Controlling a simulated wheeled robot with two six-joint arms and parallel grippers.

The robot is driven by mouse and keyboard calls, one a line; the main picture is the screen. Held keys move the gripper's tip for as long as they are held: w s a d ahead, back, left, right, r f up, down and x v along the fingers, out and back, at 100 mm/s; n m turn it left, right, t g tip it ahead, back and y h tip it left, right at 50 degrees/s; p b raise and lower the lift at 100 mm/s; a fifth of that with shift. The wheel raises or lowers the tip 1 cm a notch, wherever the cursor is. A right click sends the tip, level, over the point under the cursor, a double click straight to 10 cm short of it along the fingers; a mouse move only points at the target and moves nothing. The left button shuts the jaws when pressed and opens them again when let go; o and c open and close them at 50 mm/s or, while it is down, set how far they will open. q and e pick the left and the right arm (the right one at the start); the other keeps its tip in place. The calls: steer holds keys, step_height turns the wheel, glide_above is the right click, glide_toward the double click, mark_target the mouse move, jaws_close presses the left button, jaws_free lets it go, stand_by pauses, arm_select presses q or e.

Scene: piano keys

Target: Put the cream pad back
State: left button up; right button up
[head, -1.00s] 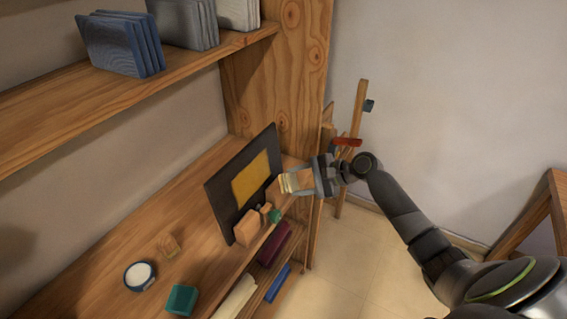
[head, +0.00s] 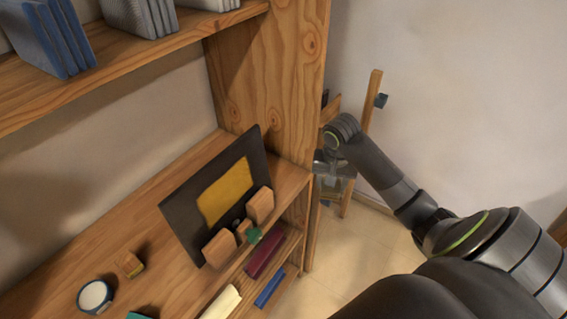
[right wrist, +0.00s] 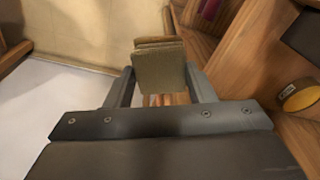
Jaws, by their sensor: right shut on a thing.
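The cream pad (right wrist: 160,68) is a tan, layered block held between the fingers of my right gripper in the right wrist view. My right gripper (head: 334,182) is shut on it in the head view, out beyond the right end of the wooden desk. The pad is small and dim there, partly hidden by the gripper. In the right wrist view the gripper (right wrist: 160,88) has the pad at its tips, with pale floor behind it. My left gripper is not in view.
A dark board with a yellow patch (head: 226,192) leans on the desk (head: 155,220), wooden blocks (head: 260,205) before it. A small wooden block (head: 130,264) and a round white-topped tin (head: 95,296) are left. Maroon (head: 266,256) and blue (head: 270,287) items lie below. A wooden upright (head: 265,80) stands behind.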

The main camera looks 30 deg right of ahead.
steer(key=w+a, duration=0.1)
steer(key=w, duration=0.4)
steer(key=w+a+p, duration=0.1)
steer(key=w+a, duration=0.1)
steer(key=w, duration=0.3)
steer(key=w+a, duration=0.1)
steer(key=w, duration=0.5)
steer(key=shift+a, duration=0.2)
steer(key=shift+f+p, duration=0.35)
steer(key=shift+p, duration=0.05)
step_height(320, 180, down, 2)
steer(key=shift+f, duration=0.1)
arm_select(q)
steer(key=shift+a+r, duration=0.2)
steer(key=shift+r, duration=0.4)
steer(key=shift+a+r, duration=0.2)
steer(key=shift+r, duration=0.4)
arm_select(e)
steer(key=shift+f, duration=0.25)
steer(key=shift+f, duration=0.1)
steer(key=o, duration=0.9)
